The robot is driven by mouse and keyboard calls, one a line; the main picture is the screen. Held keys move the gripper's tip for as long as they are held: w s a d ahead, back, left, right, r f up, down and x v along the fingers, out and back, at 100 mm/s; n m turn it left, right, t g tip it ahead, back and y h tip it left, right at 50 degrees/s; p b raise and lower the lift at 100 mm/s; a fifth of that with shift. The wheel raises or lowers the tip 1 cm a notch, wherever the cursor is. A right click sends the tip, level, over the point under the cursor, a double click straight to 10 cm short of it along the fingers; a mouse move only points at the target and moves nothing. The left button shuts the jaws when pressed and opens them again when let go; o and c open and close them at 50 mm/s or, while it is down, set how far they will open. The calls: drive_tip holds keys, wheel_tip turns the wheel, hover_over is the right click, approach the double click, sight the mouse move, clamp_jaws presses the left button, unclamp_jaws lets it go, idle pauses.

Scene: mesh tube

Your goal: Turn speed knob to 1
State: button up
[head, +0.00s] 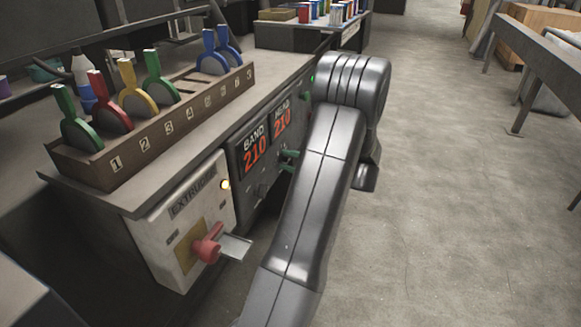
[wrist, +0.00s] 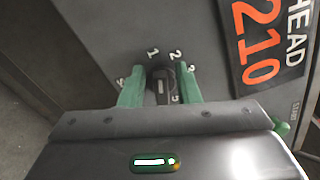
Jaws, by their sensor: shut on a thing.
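The speed knob (wrist: 160,86) is small and dark with a pale mark, on the dark grey panel face in the wrist view. Numbers ring it, with 1 just above it and 2 and 3 to the upper right. The pale mark runs roughly upright in the picture, but I cannot tell the exact setting. My gripper (wrist: 159,88) has its green fingers on either side of the knob and is shut on it. In the head view my gripper (head: 289,158) reaches the panel below the red readouts, and my arm hides part of it.
The panel carries red 210 displays for BAND (head: 254,153) and HEAD (head: 283,121). The extruder box (head: 180,255) with a red lever (head: 207,245) stands at the left front. A rack of coloured handles (head: 120,160) sits on the bench.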

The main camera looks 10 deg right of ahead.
drive_tip(key=shift+f+n+b, duration=0.25)
drive_tip(key=shift+n+b, duration=0.4)
drive_tip(key=shift+n, duration=0.15)
drive_tip(key=o, duration=0.6)
drive_tip(key=shift+o, duration=0.2)
drive_tip(key=shift+s+d+r, duration=0.1)
drive_tip(key=p+v, duration=0.3)
drive_tip(key=v, duration=1)
drive_tip(key=shift+s+d+p, duration=0.25)
drive_tip(key=shift+d+p, duration=0.05)
drive_tip(key=shift+p, duration=0.05)
drive_tip(key=shift+a, duration=0.1)
drive_tip(key=b+x, duration=0.3)
drive_tip(key=x, duration=1)
drive_tip(key=shift+w+a+b, duration=0.3)
drive_tip(key=shift+b, duration=0.05)
